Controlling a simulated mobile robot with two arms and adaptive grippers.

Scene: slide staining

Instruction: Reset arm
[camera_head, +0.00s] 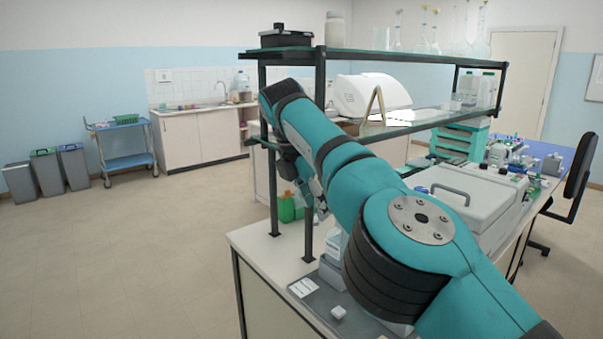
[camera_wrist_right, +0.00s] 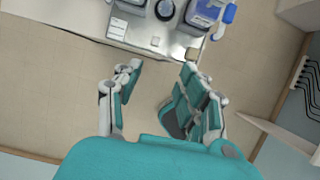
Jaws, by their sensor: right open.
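My right gripper (camera_head: 318,198) is small and partly hidden there by the arm. In the right wrist view, the right gripper (camera_wrist_right: 162,72) is open, its two fingers wide apart with nothing between them. It points down over the bare floor, beside the bench edge. My left gripper is in neither view.
The bench (camera_head: 262,250) carries a two-level glass shelf (camera_head: 400,56) with glassware on top. A grey-lidded box (camera_head: 470,195) stands right of my arm. The wrist view shows containers on a grey tray (camera_wrist_right: 178,45). The floor (camera_head: 120,240) at left is clear.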

